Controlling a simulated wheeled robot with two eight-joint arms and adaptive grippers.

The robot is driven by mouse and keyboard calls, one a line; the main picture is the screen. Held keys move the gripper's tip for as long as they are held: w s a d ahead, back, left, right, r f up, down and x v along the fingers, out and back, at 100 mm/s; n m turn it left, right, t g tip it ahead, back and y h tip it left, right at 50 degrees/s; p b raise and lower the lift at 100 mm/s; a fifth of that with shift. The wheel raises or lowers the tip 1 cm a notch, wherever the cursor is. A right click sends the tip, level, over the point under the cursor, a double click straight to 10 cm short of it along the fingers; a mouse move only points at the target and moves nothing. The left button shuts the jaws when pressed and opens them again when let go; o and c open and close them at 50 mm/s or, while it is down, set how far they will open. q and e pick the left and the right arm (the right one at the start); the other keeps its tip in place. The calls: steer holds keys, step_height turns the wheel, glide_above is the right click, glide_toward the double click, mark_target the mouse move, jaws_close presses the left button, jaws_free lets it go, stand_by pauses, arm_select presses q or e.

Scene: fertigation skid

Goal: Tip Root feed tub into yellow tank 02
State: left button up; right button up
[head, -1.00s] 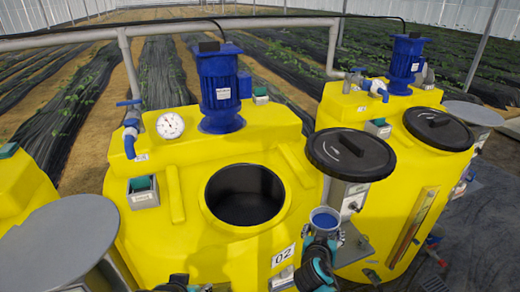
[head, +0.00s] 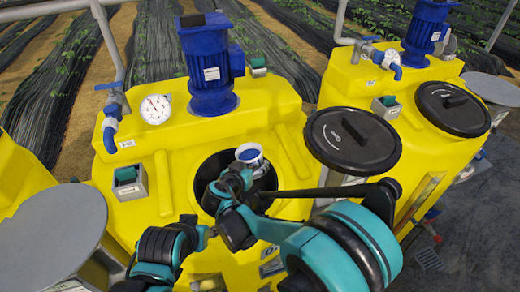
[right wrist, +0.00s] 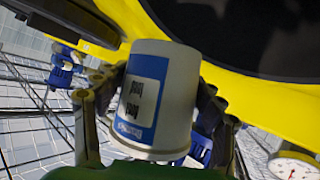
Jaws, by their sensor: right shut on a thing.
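Yellow tank 02 (head: 160,195) stands in the middle of the head view with its round dark opening (head: 208,168) uncovered. The tub (right wrist: 165,70) shows there below the tank's dark opening (right wrist: 250,35). My left arm is at the bottom left; its gripper (head: 204,234) is too unclear to read.
A black lid (head: 352,140) sits right of the opening. A blue motor (head: 208,68), a pressure gauge (head: 156,108) and a blue valve handle (head: 113,108) stand behind it. Another yellow tank (head: 355,90) with a closed black lid (head: 453,108) is at the right.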

steer(key=shift+w+a+r, duration=0.1)
steer(key=shift+w, duration=0.1)
steer(key=shift+s+a+b, duration=0.25)
steer(key=shift+s+b, duration=0.05)
steer(key=shift+s, duration=0.4)
steer(key=shift+s+f, duration=0.2)
steer(key=shift+f, duration=0.1)
steer(key=f+b, duration=0.1)
steer(key=w+f, duration=0.1)
steer(key=f, duration=0.1)
steer(key=shift+d+b, duration=0.15)
steer(key=shift+b, duration=0.25)
steer(key=shift+f, duration=0.3)
steer(key=shift+s+f+b, duration=0.1)
steer(key=shift+s+b, duration=0.15)
steer(key=shift+b, duration=0.05)
arm_select(q)
steer(key=f, duration=0.1)
steer(key=s+f, duration=0.1)
steer(key=shift+a+f, duration=0.15)
steer(key=shift+f, duration=0.15)
steer(key=shift+w, duration=0.15)
arm_select(e)
steer(key=shift+w, duration=0.1)
